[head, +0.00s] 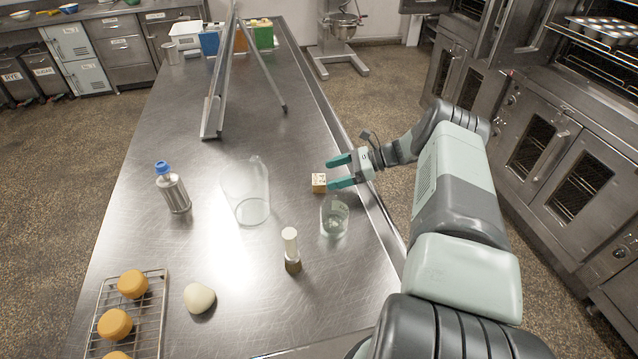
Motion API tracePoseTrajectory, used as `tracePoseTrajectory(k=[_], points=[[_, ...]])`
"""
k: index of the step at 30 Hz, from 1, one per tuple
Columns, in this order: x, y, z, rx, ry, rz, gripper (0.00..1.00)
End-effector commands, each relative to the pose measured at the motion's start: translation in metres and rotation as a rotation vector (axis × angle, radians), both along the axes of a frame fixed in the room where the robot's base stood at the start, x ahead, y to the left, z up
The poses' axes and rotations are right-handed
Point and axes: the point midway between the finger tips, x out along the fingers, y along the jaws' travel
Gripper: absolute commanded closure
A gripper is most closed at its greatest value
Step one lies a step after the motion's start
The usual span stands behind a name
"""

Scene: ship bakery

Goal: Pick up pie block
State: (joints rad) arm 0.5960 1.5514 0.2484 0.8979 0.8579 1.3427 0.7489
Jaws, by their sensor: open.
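The pie block (319,183) looks like a small tan cube with a pale, marked top. It sits on the steel table (215,265) near its right edge. My gripper (333,173) comes in from the right with its two teal fingers spread apart. The fingers are near the block, one on its far side and one on its near side in the picture. I cannot tell whether the fingers touch it or how high they are above the table. Nothing is held.
A clear glass (334,218) stands just in front of the block. A taller clear vessel (251,195), a white-topped shaker (291,250), a steel bottle (173,190) and a pale egg-shaped thing (199,298) stand nearby. A wire rack (150,318) holds orange rounds. A metal frame (213,115) stands behind.

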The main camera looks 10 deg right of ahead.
Motion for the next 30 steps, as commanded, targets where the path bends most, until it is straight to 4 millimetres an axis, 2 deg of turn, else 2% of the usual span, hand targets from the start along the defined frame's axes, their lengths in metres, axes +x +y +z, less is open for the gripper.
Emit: tracePoseTrajectory(k=[5, 13, 21, 30], points=[[0.001, 0.011, -0.004, 0.001, 0.001, 0.003, 0.17], [0.005, 0.047, -0.019, 0.000, 0.000, 0.003, 0.17], [0.006, 0.050, -0.020, -0.001, 0.000, 0.001, 0.19], [0.006, 0.050, -0.020, -0.001, 0.000, 0.001, 0.65]])
